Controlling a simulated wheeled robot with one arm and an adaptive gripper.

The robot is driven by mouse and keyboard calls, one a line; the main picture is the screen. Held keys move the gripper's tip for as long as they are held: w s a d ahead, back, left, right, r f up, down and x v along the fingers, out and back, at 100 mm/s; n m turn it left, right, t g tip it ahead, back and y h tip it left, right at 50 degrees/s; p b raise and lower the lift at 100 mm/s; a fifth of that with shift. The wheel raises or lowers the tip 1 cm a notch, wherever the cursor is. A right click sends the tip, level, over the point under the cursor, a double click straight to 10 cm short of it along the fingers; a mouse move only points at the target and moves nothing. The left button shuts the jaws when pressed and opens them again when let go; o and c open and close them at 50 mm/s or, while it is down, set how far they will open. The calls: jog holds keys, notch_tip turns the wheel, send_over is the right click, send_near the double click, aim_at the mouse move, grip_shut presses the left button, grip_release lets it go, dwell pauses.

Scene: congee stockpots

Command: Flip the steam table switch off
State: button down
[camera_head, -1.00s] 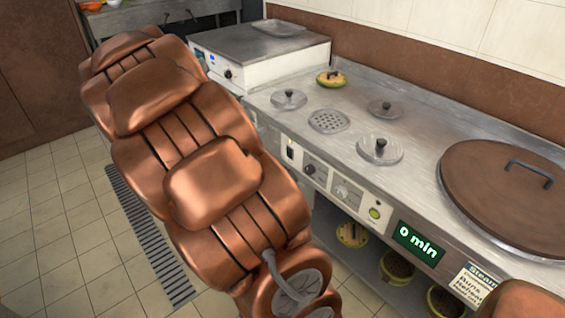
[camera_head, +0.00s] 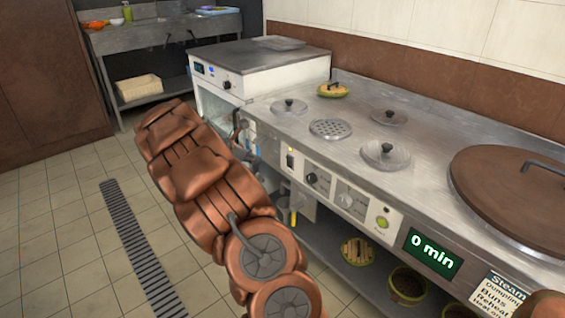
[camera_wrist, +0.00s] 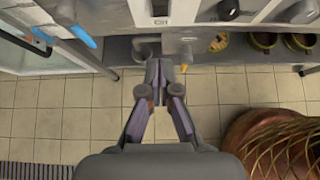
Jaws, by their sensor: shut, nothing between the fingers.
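The steam table switch (camera_head: 290,161) is a small dark-and-light rocker at the left end of the steam table's front panel (camera_head: 330,188). A small yellowish light shows just above it. In the wrist view the switch (camera_wrist: 160,10) is at the top edge, partly cut off. My gripper (camera_wrist: 160,78) is shut and empty below the switch in that view, its fingertips pointing toward the panel and seemingly apart from it. In the head view my copper arm hides most of the gripper. The rocker's position is too small to tell.
Black and grey knobs (camera_head: 311,179) and a green button (camera_head: 382,222) sit right of the switch. A "0 min" display (camera_head: 432,252) is farther right. Lids (camera_head: 385,154) cover wells on top. Pots (camera_head: 407,285) stand on the lower shelf. Open tiled floor lies left.

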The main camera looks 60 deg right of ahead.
jog(key=b, duration=0.3)
send_near(288, 161)
jog(key=x, duration=0.3)
jog(key=f+x, duration=0.1)
jog(key=x, duration=0.1)
jog(key=shift+a+f, duration=0.15)
jog(key=shift+f, duration=0.05)
jog(key=shift+s+d+r, duration=0.1)
jog(key=shift+s+d, duration=0.1)
jog(key=shift+d, duration=0.4)
jog(key=shift+r+p, duration=0.1)
jog(key=shift+p, duration=0.25)
jog(key=shift+d+r+p, duration=0.15)
jog(key=shift+r+p, duration=0.1)
jog(key=shift+p, duration=0.7)
jog(key=shift+f+y, duration=0.3)
jog(key=shift+r, duration=0.15)
